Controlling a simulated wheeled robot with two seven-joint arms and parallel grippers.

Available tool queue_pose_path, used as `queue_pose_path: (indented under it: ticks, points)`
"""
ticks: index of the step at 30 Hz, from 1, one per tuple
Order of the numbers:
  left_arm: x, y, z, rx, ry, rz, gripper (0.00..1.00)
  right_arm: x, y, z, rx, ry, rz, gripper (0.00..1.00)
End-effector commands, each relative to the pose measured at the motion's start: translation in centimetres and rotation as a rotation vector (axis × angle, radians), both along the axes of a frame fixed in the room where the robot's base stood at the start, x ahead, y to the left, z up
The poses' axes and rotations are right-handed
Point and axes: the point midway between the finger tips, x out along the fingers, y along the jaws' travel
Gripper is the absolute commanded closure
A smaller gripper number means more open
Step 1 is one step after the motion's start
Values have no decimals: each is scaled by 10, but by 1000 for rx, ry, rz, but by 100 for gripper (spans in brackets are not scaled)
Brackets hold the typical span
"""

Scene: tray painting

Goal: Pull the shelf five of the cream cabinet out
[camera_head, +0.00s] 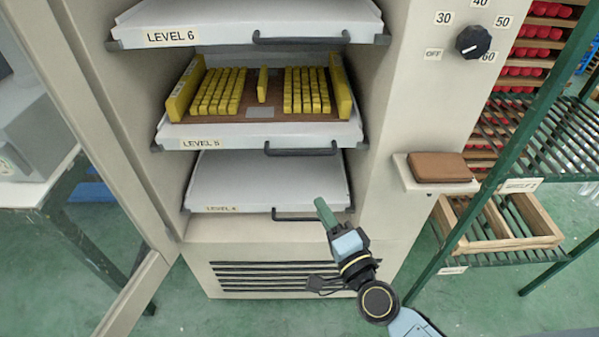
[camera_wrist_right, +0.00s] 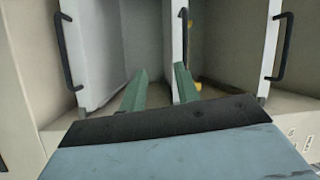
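Shelf five (camera_head: 190,143) is the white sliding shelf labelled LEVEL 5 in the cream cabinet (camera_head: 400,60). Its black bar handle (camera_head: 300,151) is at the front right; in the right wrist view the handle (camera_wrist_right: 183,40) also shows. A brown tray (camera_head: 225,116) with several yellow bars stands on this shelf. My right gripper (camera_head: 321,204) is below the handle, in front of shelf four. In the right wrist view its two green fingers are apart, with nothing held between them (camera_wrist_right: 159,72). My left gripper is out of view.
Shelf six (camera_head: 225,40) is above and empty shelf four (camera_head: 245,180) is below, each with a black handle. The cabinet door (camera_head: 85,90) stands open at left. At right are a ledge with a brown block (camera_head: 440,167) and a green rack (camera_head: 440,262).

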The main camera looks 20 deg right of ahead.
Motion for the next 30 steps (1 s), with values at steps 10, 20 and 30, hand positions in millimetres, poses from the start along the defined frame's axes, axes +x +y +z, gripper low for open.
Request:
queue_pose_path:
  ticks: [10, 20, 30]
  points:
    - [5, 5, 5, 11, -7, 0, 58, 10, 0, 41, 169, -78, -8, 68]
    - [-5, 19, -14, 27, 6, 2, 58, 75, 8, 54, 166, -78, -7, 68]
    - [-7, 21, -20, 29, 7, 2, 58, 122, 14, 59, 164, -74, -6, 68]
